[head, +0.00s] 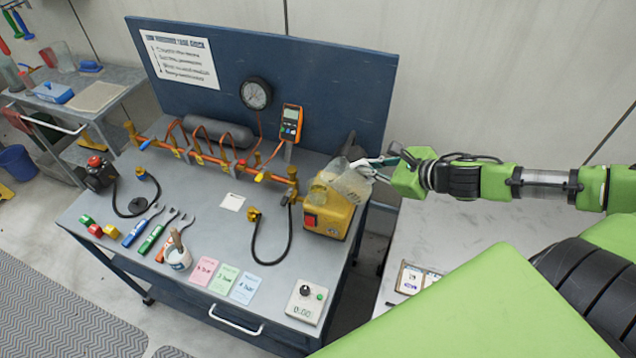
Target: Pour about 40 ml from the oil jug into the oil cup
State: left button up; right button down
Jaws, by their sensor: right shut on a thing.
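A clear see-through jug (349,181), which I take for the oil jug, is tilted over the top of the yellow pump (328,208). My right gripper (378,165) comes in from the right and is shut on the jug at its right side. I cannot make out the liquid level in the jug, or any stream from it. I cannot pick out the oil cup for certain; the area under and behind the jug is partly hidden. A white cup (178,260) with a brush in it stands at the bench's front. My left gripper is not in view.
A pale table (470,240) at right is mostly clear.

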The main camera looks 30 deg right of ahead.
jog(key=shift+f, duration=0.1)
dwell(0.5)
jog(key=shift+s+d+f, duration=0.2)
jog(key=shift+d+f, duration=0.1)
jog(key=shift+f, duration=0.1)
jog(key=shift+s+d+f+m+t+y, duration=0.3)
jog(key=shift+s+d+m+t+y, duration=0.15)
jog(key=shift+d+t, duration=0.25)
jog(key=s+d+f+m+t+y+b, duration=0.2)
jog(key=d+f+m+t+b, duration=0.1)
jog(key=b, duration=0.7)
jog(key=shift+s+d+f+t+y+b, duration=0.25)
jog(key=shift+d+f+t+y+b, duration=0.1)
jog(key=shift+d+f+t, duration=0.3)
